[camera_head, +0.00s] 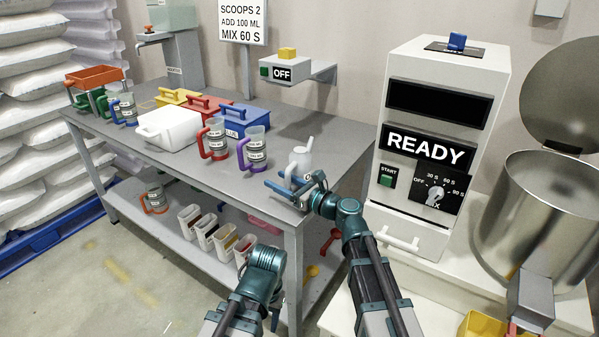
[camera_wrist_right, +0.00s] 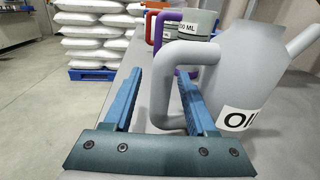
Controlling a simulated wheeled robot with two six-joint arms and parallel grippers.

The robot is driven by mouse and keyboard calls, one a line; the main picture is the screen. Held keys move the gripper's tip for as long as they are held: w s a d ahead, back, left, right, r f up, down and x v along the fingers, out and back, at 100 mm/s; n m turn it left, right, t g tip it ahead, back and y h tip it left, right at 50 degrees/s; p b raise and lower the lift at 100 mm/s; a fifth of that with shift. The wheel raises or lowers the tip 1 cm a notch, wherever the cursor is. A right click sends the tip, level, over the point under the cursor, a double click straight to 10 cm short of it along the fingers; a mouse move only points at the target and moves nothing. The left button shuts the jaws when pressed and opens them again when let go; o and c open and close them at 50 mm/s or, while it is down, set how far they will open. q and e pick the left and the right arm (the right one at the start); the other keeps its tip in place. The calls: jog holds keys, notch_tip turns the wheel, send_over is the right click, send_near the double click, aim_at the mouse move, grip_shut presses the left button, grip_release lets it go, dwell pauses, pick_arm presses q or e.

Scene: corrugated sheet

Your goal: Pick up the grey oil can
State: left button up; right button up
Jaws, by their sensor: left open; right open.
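The grey oil can (camera_head: 299,159) stands upright near the right end of the grey table, its spout pointing up and right. In the right wrist view the can (camera_wrist_right: 243,85) fills the right side, with part of an "OIL" label showing. My right gripper (camera_head: 282,178) is open at the can's handle. In the wrist view, the upright part of the handle (camera_wrist_right: 161,85) stands between the blue fingers of my right gripper (camera_wrist_right: 160,74); the right finger lies between handle and body. My left gripper (camera_head: 264,264) is low in front of the table; its fingertips are hard to make out.
A purple-handled mug (camera_head: 254,150) and a red-handled mug (camera_head: 213,140) stand left of the can. Behind are a white tub (camera_head: 168,128) and coloured boxes. The READY machine (camera_head: 432,130) stands to the right, beside a metal drum (camera_head: 535,215). The shelf below holds several bins.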

grip_shut()
dwell(1.4)
